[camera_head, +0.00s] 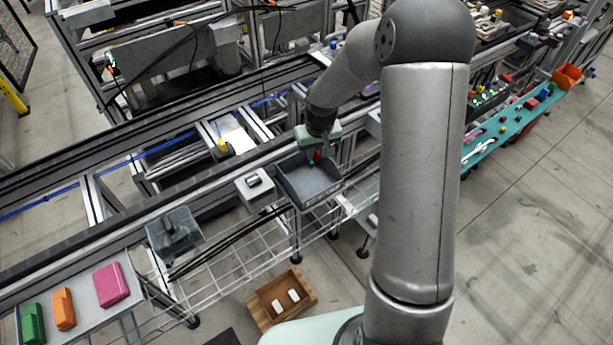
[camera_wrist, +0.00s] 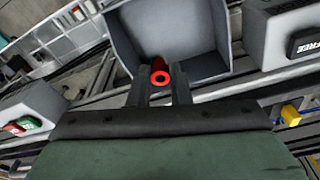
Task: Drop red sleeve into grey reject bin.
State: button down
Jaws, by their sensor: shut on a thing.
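The red sleeve (camera_wrist: 160,77) is a small red tube with a round hole in its end. My gripper (camera_wrist: 161,88) is shut on it, with a dark finger on each side. In the head view the sleeve (camera_head: 317,157) shows as a red spot below my gripper (camera_head: 318,150). The grey reject bin (camera_head: 318,201) is an open box at the conveyor's near side. The sleeve appears over the bin's opening. In the wrist view the bin (camera_wrist: 215,30) lies behind the sleeve. I cannot tell the exact height of the sleeve above its floor.
A pale box with a dark button (camera_head: 254,182) stands just left of the bin. A smaller grey container (camera_head: 173,234) is farther left. A wooden crate (camera_head: 262,310) with white pieces sits on the floor. Conveyor rails run behind the bin.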

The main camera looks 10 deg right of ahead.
notch_tip(320, 180, down, 3)
jog(key=shift+f+b, duration=0.15)
jog(key=shift+b, duration=0.6)
jog(key=c, duration=1.3)
grip_release()
jog(key=shift+o, duration=0.2)
notch_tip(320, 180, up, 17)
jog(key=s+b, duration=0.2)
jog(key=shift+s+d, duration=0.2)
jog(key=shift+s, duration=0.1)
